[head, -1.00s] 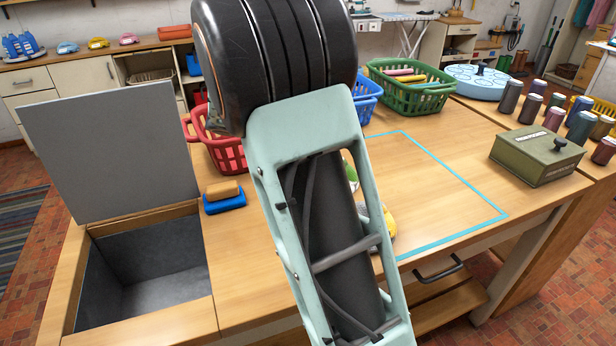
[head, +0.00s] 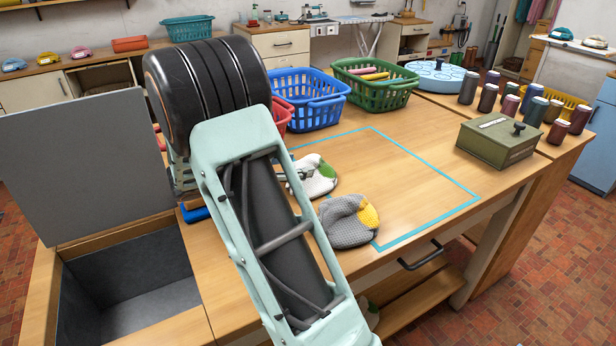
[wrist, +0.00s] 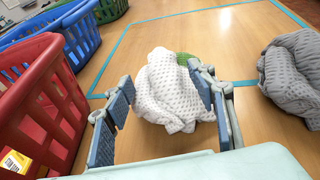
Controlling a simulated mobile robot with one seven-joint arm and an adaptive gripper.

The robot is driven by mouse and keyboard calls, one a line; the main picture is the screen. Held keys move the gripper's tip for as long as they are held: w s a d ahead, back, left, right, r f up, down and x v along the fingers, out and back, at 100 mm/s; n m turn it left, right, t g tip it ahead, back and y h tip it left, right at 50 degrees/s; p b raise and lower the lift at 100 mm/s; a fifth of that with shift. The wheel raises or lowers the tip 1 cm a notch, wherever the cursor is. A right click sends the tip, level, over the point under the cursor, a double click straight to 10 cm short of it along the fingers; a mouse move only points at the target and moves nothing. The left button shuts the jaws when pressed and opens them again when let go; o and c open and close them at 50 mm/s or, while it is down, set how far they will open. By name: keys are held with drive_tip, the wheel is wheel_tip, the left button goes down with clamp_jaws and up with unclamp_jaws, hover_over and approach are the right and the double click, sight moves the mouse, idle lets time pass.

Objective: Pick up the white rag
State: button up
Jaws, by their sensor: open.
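The white rag (head: 318,181), a crumpled knit cloth with a green patch, lies on the wooden bench near the left edge of the blue taped outline. In the wrist view the white rag (wrist: 165,92) lies ahead of and between my gripper's fingers. My gripper (wrist: 162,85) is open, with blue-grey finger pads on either side and nothing held. In the head view my arm hides most of the gripper; only a bit shows by the rag's left side. I cannot tell whether the fingers touch the rag.
A grey rag with a yellow patch (head: 348,222) lies just right of the white one. A red basket (wrist: 38,105) stands close on the left, with blue (head: 306,99) and green (head: 375,84) baskets behind. An open tub (head: 125,275) is at left. The taped area's right part is clear.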

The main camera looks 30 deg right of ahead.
sight(308, 164)
drive_tip(key=x, duration=0.4)
drive_tip(key=shift+s+d, duration=0.15)
drive_tip(key=shift+d, duration=0.2)
drive_tip(key=shift+r, duration=0.1)
drive_tip(key=shift+c, duration=0.3)
drive_tip(key=c, duration=1.2)
